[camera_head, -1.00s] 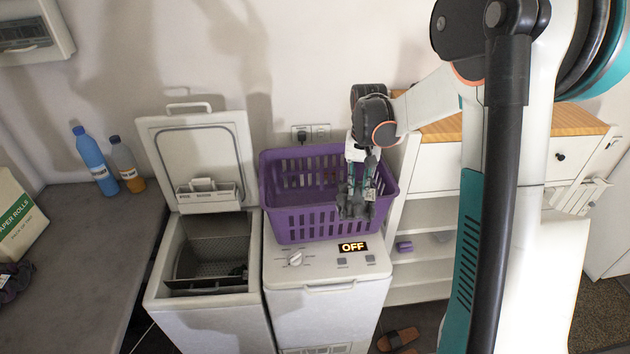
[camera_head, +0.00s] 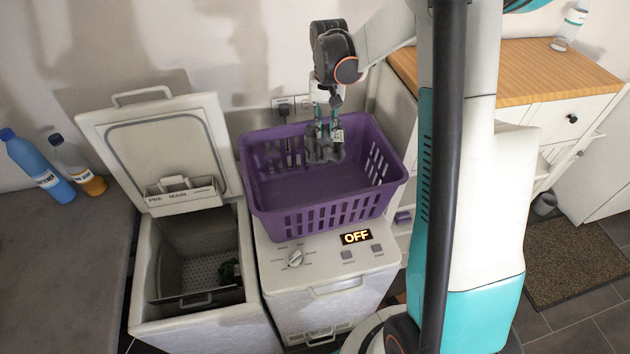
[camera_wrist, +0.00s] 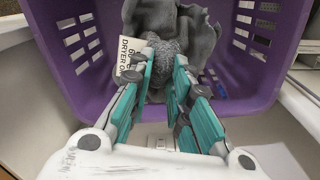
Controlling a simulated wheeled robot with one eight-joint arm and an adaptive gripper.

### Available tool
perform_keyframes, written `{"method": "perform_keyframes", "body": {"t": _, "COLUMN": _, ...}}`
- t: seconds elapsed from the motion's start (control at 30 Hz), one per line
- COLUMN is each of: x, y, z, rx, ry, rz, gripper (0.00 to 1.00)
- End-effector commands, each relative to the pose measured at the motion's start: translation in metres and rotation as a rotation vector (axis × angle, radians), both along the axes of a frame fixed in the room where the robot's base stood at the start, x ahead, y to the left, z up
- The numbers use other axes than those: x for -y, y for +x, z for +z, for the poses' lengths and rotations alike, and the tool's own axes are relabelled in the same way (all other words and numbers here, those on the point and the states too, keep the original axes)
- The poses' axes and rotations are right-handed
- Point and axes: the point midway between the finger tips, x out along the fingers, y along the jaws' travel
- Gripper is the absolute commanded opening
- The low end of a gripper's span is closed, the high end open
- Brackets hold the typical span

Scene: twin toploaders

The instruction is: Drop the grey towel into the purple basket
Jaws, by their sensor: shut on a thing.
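My gripper (camera_head: 328,128) is above the basket's opening, pointing down. It is shut on the grey towel (camera_head: 326,150), which hangs bunched from the fingertips over the basket. In the wrist view the towel (camera_wrist: 183,27) spreads beyond the fingertips, with the basket's purple wall (camera_wrist: 85,75) around it. A white label with "DRYER" lettering (camera_wrist: 127,55) shows beside the towel.
A blue bottle (camera_head: 38,165) and an orange one (camera_head: 78,168) stand on the grey counter. A wood-topped cabinet (camera_head: 500,75) is at the right.

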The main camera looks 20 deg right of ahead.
Motion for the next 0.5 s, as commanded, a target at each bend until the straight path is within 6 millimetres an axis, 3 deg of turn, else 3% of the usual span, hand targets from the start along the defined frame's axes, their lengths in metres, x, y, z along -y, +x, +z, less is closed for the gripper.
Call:
{"method": "perform_keyframes", "body": {"t": 0.3, "x": 0.000, "y": 0.000, "z": -0.037, "rx": 0.000, "ry": 0.000, "rz": 0.000, "gripper": 0.00}}
{"method": "perform_keyframes", "body": {"t": 0.5, "x": 0.000, "y": 0.000, "z": -0.051, "rx": 0.000, "ry": 0.000, "rz": 0.000, "gripper": 0.00}}
